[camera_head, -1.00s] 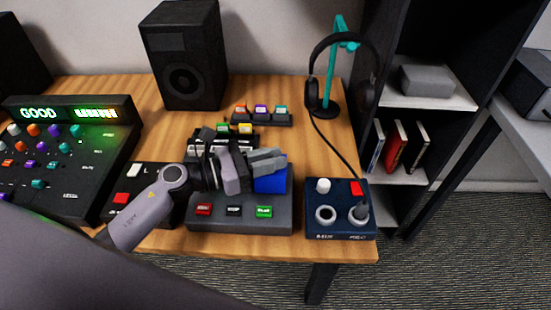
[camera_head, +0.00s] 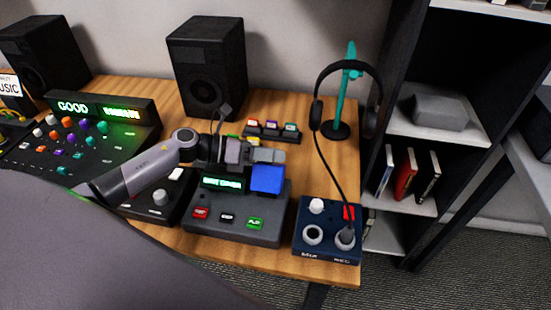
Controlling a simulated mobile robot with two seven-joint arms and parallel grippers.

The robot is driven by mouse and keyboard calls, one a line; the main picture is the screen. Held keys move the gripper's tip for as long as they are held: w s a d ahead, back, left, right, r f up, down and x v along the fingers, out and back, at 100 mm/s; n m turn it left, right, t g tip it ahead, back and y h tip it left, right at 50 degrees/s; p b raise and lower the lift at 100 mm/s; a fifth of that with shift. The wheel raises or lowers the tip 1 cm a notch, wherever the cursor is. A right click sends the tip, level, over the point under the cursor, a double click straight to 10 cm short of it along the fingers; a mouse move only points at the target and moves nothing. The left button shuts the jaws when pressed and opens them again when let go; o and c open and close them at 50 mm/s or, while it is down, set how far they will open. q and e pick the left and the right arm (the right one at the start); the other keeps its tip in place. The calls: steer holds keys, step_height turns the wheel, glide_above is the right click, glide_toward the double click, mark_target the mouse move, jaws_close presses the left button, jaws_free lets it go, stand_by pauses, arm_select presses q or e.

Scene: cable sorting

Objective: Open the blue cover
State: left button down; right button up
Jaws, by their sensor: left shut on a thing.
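The blue cover (camera_head: 267,180) is a small square flap at the right of the dark grey device (camera_head: 235,228) in the middle of the desk. Its blue face shows below my gripper and looks tilted up. My left gripper (camera_head: 268,156) reaches in from the left and is shut on the cover's upper edge. The fingers hide that edge and whatever lies behind it. The device has a lit green display (camera_head: 222,183) and red, black and green buttons along its front. My right gripper is not in view.
A dark blue box with knobs (camera_head: 327,230) stands to the right. A headphone stand (camera_head: 350,85), small coloured-label blocks (camera_head: 270,131) and a speaker (camera_head: 207,68) are behind. A mixer panel (camera_head: 85,135) is at left. Bare wood shows right of the blocks.

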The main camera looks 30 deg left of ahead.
arm_select(q)
steer(key=shift+w+a+f+n+g, duration=0.1)
steer(key=shift+w+a+n+g, duration=0.1)
steer(key=shift+w+n, duration=0.2)
steer(key=shift+w+a+f+n+g, duration=0.1)
steer(key=shift+w+n+g, duration=0.15)
steer(key=shift+w, duration=0.2)
steer(key=w+f+n+g+b, duration=0.1)
steer(key=w+n+b, duration=0.1)
steer(key=w+a+f+n+g+b, duration=0.1)
steer(key=f+b, duration=0.1)
steer(key=b, duration=0.1)
steer(key=shift+w+f+n+g, duration=0.15)
steer(key=shift+w+n+g, duration=0.1)
steer(key=shift+w+n, duration=0.1)
steer(key=shift+w+f+b, duration=0.1)
steer(key=shift+b, duration=0.25)
steer(key=c, duration=1.1)
jaws_free()
steer(key=v, duration=0.6)
steer(key=shift+a+b, duration=0.3)
steer(key=shift+b, duration=0.05)
steer(key=shift+s+a, duration=0.2)
steer(key=shift+a, duration=0.1)
